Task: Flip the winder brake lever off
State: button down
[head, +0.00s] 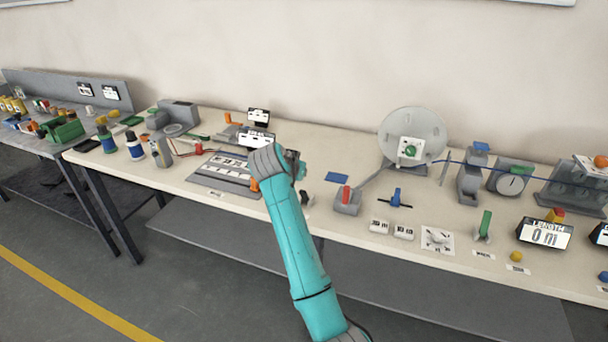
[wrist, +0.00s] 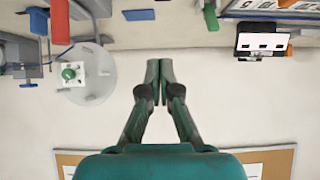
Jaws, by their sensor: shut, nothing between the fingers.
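The winder is a large pale disc (head: 428,128) with a green hub, upright at the back of the bench. It also shows in the wrist view (wrist: 98,88). A red lever (head: 347,192) stands up from a grey box (head: 349,206) in front and left of the disc. This looks like the brake lever; no readable label confirms it. It also appears at the top of the wrist view (wrist: 60,22). My gripper (wrist: 153,80) is shut and empty, apart from the lever. In the head view my gripper (head: 297,163) is left of the lever, partly hidden by my wrist.
A blue lever (head: 396,196) and a green lever (head: 485,223) stand farther right. A flat blue card (head: 337,177) lies behind the red lever. A black-and-white sign (head: 256,139) and a slotted grey tray (head: 222,174) are left of my arm. White blocks (head: 403,232) lie in front.

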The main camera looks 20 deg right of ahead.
jog(key=shift+v, duration=1.05)
